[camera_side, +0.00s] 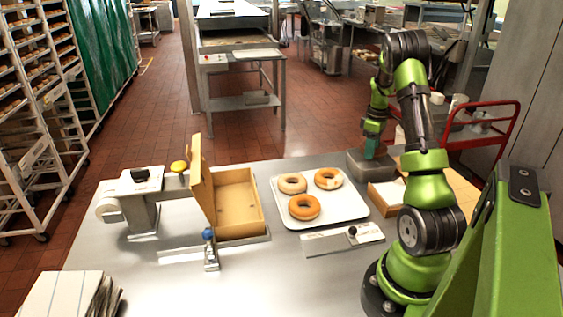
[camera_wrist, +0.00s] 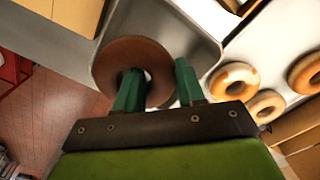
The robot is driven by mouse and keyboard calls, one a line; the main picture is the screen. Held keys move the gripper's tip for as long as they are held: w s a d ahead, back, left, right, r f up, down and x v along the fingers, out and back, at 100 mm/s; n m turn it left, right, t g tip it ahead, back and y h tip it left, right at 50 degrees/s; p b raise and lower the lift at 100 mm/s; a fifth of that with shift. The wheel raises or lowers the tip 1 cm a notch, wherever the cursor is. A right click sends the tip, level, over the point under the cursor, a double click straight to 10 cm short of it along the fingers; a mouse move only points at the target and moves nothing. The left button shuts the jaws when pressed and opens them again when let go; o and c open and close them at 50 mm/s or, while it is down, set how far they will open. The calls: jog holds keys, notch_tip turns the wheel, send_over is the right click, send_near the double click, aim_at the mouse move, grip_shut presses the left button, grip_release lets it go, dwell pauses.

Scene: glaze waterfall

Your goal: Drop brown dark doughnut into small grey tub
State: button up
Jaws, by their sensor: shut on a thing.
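My gripper (camera_wrist: 158,76) is shut on the dark brown doughnut (camera_wrist: 107,68). One green finger is in the hole and the other is outside the ring, on its right side. The small grey tub (camera_wrist: 203,46) lies beyond the doughnut in the wrist view, and the ring overlaps its inside and left edge in the picture. In the side view my gripper (camera_side: 373,147) is low over the grey tub (camera_side: 360,168) at the back right of the table. The held doughnut cannot be made out there. How far the doughnut is above the tub is unclear.
A white tray (camera_side: 343,210) with three lighter doughnuts lies left of the tub. A shallow wooden box (camera_side: 383,202) is in front of the tub. A red cart (camera_side: 510,125) stands behind on the right.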

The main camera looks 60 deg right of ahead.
jog(key=shift+f, duration=0.55)
jog(key=o, duration=1.1)
jog(key=shift+o, duration=0.2)
notch_tip(320, 180, up, 17)
